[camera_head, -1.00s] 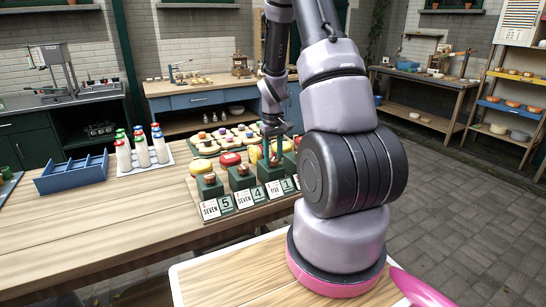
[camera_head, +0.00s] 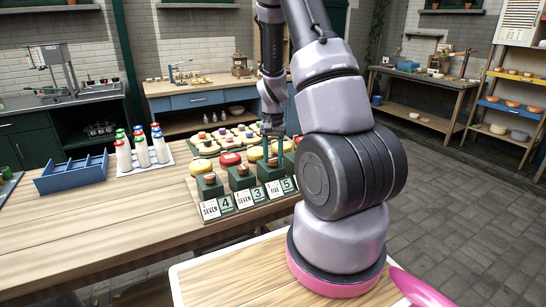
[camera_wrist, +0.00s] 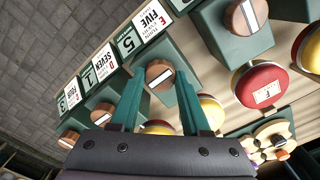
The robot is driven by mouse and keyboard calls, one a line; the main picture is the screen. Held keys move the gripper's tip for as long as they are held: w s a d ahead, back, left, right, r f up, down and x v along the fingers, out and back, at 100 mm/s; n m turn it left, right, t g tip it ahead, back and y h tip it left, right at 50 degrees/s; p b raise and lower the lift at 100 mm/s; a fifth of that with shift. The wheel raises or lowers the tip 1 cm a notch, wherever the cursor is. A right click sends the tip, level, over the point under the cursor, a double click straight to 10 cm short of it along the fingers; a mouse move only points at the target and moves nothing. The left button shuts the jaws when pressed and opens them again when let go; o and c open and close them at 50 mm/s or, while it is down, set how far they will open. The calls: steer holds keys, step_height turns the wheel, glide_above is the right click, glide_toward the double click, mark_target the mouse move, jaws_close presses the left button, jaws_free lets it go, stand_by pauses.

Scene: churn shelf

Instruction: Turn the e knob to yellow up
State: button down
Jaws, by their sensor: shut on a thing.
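The e knob (camera_wrist: 160,75) is a round wooden knob with a pale stripe, on a green block beside the card reading E FIVE 5 (camera_wrist: 142,32) in the wrist view. My gripper (camera_wrist: 160,88) has its two teal fingers on either side of this knob and is shut on it. In the head view my gripper (camera_head: 271,164) reaches down onto the row of blocks, and the knob is hard to make out there. A yellow cap (camera_wrist: 211,112) lies behind the E block in the wrist view, partly hidden by a finger.
Neighbouring knobs (camera_wrist: 102,114) stand close on one side. A red cap marked F (camera_wrist: 264,88) and another wooden knob (camera_wrist: 246,16) are on the other. The blue crate (camera_head: 73,174) and the bottles (camera_head: 142,150) stand left on the table, with bare wood in front.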

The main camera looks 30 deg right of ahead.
mark_target(273, 159)
steer(key=shift+m, duration=0.3)
steer(key=shift+c, duration=1.8)
jaws_free()
step_height(273, 159, up, 11)
